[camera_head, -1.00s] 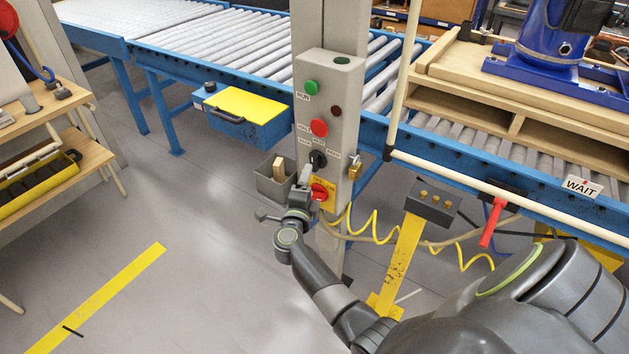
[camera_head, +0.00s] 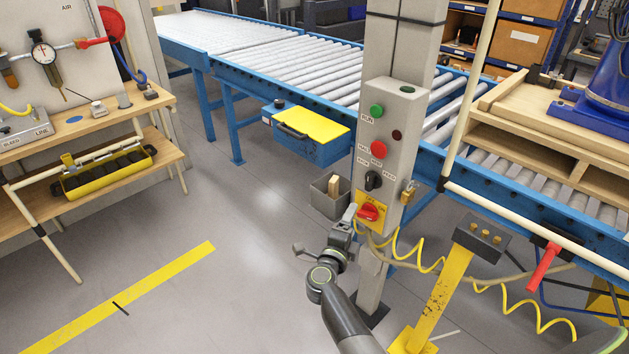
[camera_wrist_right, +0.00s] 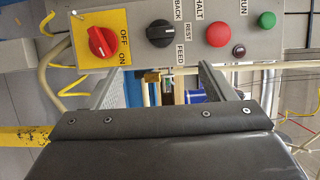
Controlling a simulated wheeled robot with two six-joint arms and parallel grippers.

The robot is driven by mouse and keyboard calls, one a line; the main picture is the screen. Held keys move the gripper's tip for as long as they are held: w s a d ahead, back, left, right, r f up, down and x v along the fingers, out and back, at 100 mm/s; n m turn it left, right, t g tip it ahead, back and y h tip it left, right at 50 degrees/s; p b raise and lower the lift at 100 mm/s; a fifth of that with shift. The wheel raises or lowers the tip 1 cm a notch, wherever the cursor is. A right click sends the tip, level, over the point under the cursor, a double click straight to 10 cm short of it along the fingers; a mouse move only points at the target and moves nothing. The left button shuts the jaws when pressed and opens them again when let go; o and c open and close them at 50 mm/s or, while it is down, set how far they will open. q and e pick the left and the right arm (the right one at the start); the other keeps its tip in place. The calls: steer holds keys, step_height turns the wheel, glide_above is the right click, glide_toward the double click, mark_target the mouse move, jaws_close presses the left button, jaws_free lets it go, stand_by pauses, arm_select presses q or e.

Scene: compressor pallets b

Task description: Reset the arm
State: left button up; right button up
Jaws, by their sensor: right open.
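My right gripper (camera_head: 350,217) is open and empty, just below and left of the red rotary switch (camera_head: 368,212) on the grey control post (camera_head: 392,150). In the right wrist view, the open fingers (camera_wrist_right: 158,82) point toward the panel, with nothing between them. The red switch (camera_wrist_right: 102,42) sits on a yellow plate marked OFF and ON, its handle slanted. A black selector (camera_wrist_right: 161,33) marked BACK, REST and FEED is beside it. My left gripper is not in view.
A grey bin (camera_head: 328,195) stands behind the gripper, left of the post. A yellow pedestal (camera_head: 440,295) with buttons and a coiled yellow cable (camera_head: 420,262) are at right. A roller conveyor (camera_head: 290,75) runs behind. The floor (camera_head: 240,290) at left is open.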

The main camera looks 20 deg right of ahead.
steer(key=s+a+f+n+g+y, duration=0.1)
steer(key=s+f+n+y, duration=0.4)
steer(key=f, duration=0.5)
steer(key=s+a+f+n+y, duration=0.1)
steer(key=s+f+n+y, duration=0.1)
steer(key=s+f+n, duration=0.7)
steer(key=s+a+f+n+g+y, duration=0.1)
steer(key=s+f+n+y, duration=0.35)
steer(key=f, duration=0.75)
steer(key=s+f+n+g, duration=0.2)
steer(key=s+f+g, duration=0.1)
steer(key=s, duration=0.8)
steer(key=s+d+f+n+g, duration=0.1)
steer(key=s+f+n+g, duration=0.2)
steer(key=s, duration=0.9)
steer(key=s+d+f+n+g, duration=0.1)
steer(key=s+f+n+g, duration=0.1)
steer(key=s+f, duration=0.5)
steer(key=s+g, duration=0.1)
steer(key=s, duration=0.3)
steer(key=shift+s+d+f+n+g, duration=0.15)
steer(key=shift+d+f+n+g, duration=0.15)
steer(key=shift+n+g, duration=0.1)
